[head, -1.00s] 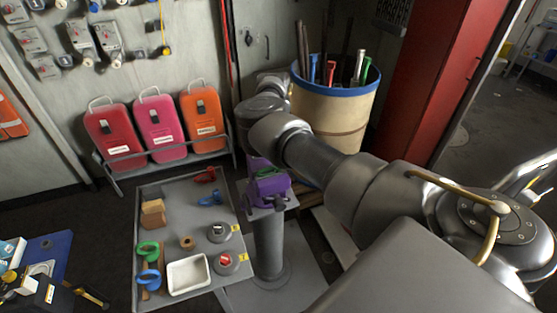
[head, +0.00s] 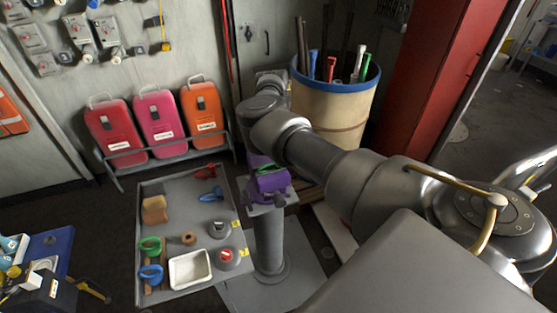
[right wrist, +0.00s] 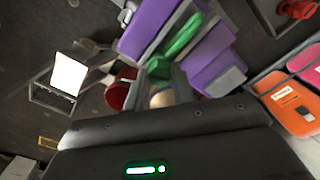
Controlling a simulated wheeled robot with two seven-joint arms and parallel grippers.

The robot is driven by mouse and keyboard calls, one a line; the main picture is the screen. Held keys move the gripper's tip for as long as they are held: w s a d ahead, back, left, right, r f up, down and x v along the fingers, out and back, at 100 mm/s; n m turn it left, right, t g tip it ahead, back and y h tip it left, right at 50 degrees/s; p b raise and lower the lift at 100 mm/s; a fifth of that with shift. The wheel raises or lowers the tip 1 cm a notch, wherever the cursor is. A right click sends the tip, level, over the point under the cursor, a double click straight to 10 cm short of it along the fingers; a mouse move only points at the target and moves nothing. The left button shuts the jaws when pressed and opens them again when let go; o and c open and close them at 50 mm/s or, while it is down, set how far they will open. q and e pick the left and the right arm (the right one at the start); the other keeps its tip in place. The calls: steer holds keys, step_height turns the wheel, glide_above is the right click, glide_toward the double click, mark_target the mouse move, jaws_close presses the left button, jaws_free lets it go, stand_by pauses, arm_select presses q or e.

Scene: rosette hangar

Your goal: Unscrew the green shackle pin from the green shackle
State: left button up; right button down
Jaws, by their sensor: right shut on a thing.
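The green shackle (head: 266,169) sits in a purple vise (head: 272,183) on a grey pedestal, mostly hidden in the head view. In the right wrist view the green shackle (right wrist: 183,35) lies between the two purple jaws (right wrist: 212,62). My right gripper (right wrist: 161,78) is right at the shackle, shut on the green shackle pin; the pin itself is largely hidden between the fingers. In the head view my right arm reaches in from the right and covers part of the scene behind the vise. My left gripper is not in view.
A grey tray table (head: 178,187) left of the pedestal carries a green shackle (head: 150,244), a blue shackle (head: 151,274), a white dish (head: 191,267) and small parts. A blue-rimmed barrel (head: 340,115) of tools stands behind my arm. Red, pink and orange cases (head: 202,112) line the wall.

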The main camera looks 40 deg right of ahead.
steer(key=n, duration=0.2)
steer(key=shift+n, duration=0.4)
steer(key=n, duration=0.3)
steer(key=shift+n, duration=0.3)
steer(key=n, duration=0.6)
steer(key=shift+r, duration=0.1)
steer(key=shift+r, duration=2.45)
steer(key=shift+r, duration=0.1)
steer(key=shift+r, duration=2.45)
